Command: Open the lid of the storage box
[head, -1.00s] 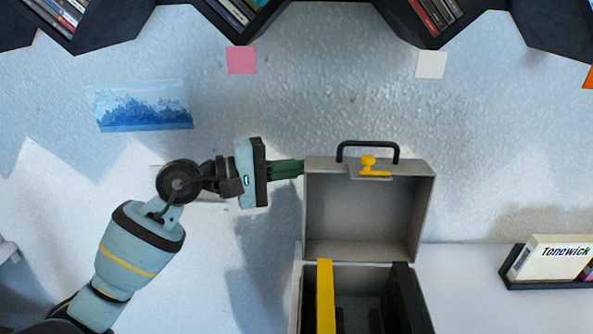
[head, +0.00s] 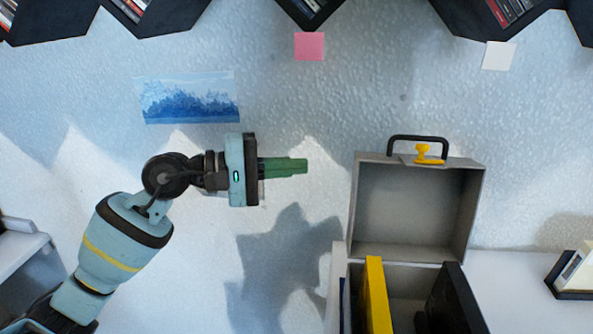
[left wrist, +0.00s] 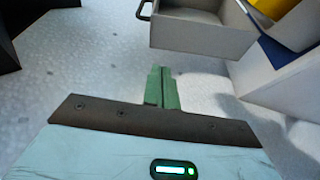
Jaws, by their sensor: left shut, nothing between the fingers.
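The grey storage box (head: 405,284) stands at the lower right of the head view, its lower part cut off by the frame. Its lid (head: 415,210) is raised upright at the back, with a black handle (head: 418,142) and a yellow latch (head: 429,154) on its top edge. The lid also shows at the top of the left wrist view (left wrist: 200,37). My left gripper (head: 306,166) is shut and empty, to the left of the lid with a clear gap. Its green fingers point right, toward the lid. My right gripper is not in view.
A yellow case (head: 376,295) and a black case (head: 455,300) stand in the box. Dark disc shelves (head: 505,22) run along the top. A blue picture (head: 187,97) hangs on the wall. A small black holder (head: 572,290) is at the right on the white surface.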

